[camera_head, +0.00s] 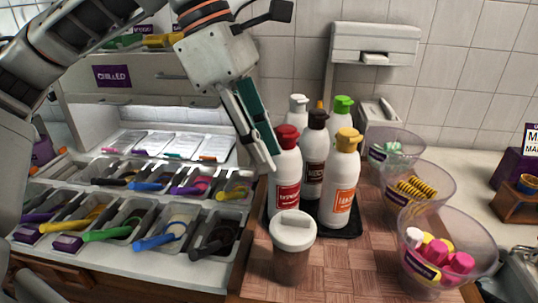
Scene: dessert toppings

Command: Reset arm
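My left arm comes in from the upper left, and its gripper (265,160) points down over the right end of the topping station, just left of the bottles. I see the gripper side-on, with a dark green part along the fingers. No held object shows, but whether the fingers are apart cannot be told. In this view the fingertips overlap the edge of the red-capped bottle (286,178); contact cannot be told. My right gripper is not clearly seen.
Several bottles stand on a black tray (345,229), behind a white-lidded cup (292,248). Clear bowls (447,225) line the wooden board's right side. Topping bins with coloured scoops (165,232) fill the left. A white dispenser (374,45) hangs behind. Bare wood (350,270) shows in front.

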